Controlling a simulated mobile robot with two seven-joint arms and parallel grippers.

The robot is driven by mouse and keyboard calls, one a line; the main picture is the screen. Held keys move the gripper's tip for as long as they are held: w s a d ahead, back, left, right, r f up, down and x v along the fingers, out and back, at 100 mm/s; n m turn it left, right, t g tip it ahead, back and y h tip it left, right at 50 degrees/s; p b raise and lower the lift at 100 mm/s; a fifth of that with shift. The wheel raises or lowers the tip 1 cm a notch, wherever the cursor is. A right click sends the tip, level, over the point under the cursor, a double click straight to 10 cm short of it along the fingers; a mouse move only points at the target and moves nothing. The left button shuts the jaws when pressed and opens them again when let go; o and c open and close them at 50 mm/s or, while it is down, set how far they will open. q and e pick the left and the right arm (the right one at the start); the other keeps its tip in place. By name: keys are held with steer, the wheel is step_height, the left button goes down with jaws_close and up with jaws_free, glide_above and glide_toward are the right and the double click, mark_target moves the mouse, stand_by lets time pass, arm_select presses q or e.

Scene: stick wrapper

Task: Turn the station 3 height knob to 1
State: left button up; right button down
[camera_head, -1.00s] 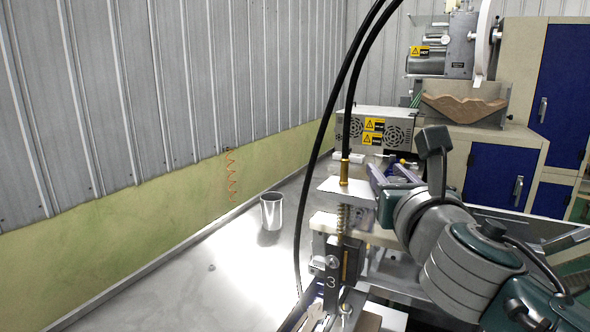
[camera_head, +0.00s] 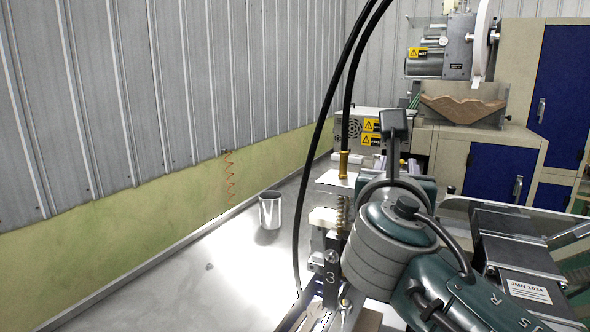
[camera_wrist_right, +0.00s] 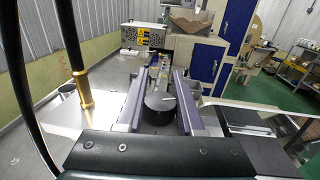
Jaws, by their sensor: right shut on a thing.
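Station 3 (camera_head: 331,280), marked with a white "3", stands on the metal table at the lower middle of the head view. In the right wrist view, a round black knob (camera_wrist_right: 160,104) with a thin white mark on top sits between the two purple fingers of my right gripper (camera_wrist_right: 161,82). The right gripper is shut on this knob, one finger on each side. In the head view my own wrist covers the knob and most of the gripper. I cannot read any scale around the knob. My left gripper is not in view.
A brass fitting (camera_head: 343,164) with a black hose rises close to the left of my right wrist. A metal cup (camera_head: 270,211) stands on the table to the left. A grey vented box (camera_head: 357,135) stands behind.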

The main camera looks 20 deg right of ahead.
steer(key=m+g+h, duration=0.1)
steer(key=m+g+h+b, duration=0.2)
steer(key=shift+s+d+g, duration=0.25)
steer(key=shift+s+g, duration=0.05)
steer(key=shift+s+m+g+h, duration=0.1)
steer(key=shift+m+g+h, duration=0.2)
steer(key=shift+g, duration=0.1)
steer(key=shift+d, duration=0.1)
steer(key=c, duration=0.5)
jaws_free()
steer(key=shift+c, duration=0.2)
steer(key=p+v, duration=0.2)
steer(key=v, duration=0.8)
steer(key=shift+p, duration=0.3)
